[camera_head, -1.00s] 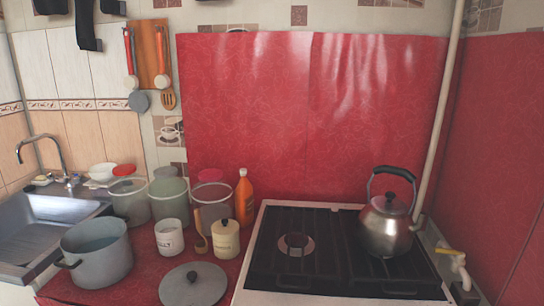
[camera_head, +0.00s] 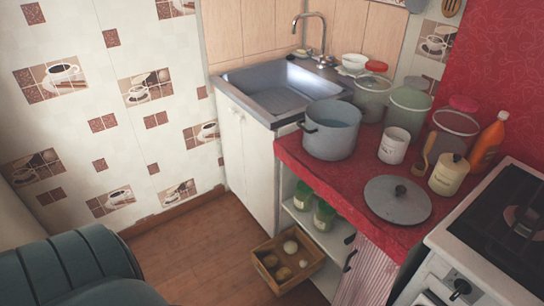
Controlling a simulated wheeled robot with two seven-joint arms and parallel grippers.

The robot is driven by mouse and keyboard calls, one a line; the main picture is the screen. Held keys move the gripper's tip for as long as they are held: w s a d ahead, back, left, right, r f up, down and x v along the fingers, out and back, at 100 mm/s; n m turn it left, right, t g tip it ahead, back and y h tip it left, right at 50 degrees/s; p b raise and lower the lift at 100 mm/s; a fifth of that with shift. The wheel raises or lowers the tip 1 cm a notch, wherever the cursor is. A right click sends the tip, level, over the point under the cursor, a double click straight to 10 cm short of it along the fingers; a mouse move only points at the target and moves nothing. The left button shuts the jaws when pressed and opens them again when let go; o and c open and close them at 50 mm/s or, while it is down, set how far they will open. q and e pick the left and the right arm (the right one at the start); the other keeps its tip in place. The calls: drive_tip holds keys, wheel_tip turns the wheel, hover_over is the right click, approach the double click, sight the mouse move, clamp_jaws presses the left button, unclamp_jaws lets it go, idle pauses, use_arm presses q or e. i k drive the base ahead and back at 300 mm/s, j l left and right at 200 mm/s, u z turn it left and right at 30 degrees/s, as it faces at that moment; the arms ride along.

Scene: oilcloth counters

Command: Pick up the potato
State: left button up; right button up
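A wooden crate (camera_head: 262,276) sits low by the floor, below the counter and in front of the open shelf. Several small round items lie in it. A brownish one that looks like a potato (camera_head: 283,274) is near the front, and another brownish one (camera_head: 270,261) is at the left. A paler, larger round one (camera_head: 290,247) lies at the back; I cannot tell whether it is a potato or an onion. Neither of my grippers is in view.
The red counter (camera_head: 289,150) above carries a grey pot (camera_head: 332,130), a lid (camera_head: 397,201) and containers. Green-lidded jars (camera_head: 324,216) stand on the shelf. The stove (camera_head: 500,230) is at right, a dark green padded seat (camera_head: 75,270) at lower left. Wooden floor (camera_head: 200,250) is free between.

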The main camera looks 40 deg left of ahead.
sight(270, 261)
drive_tip(key=u, duration=1.15)
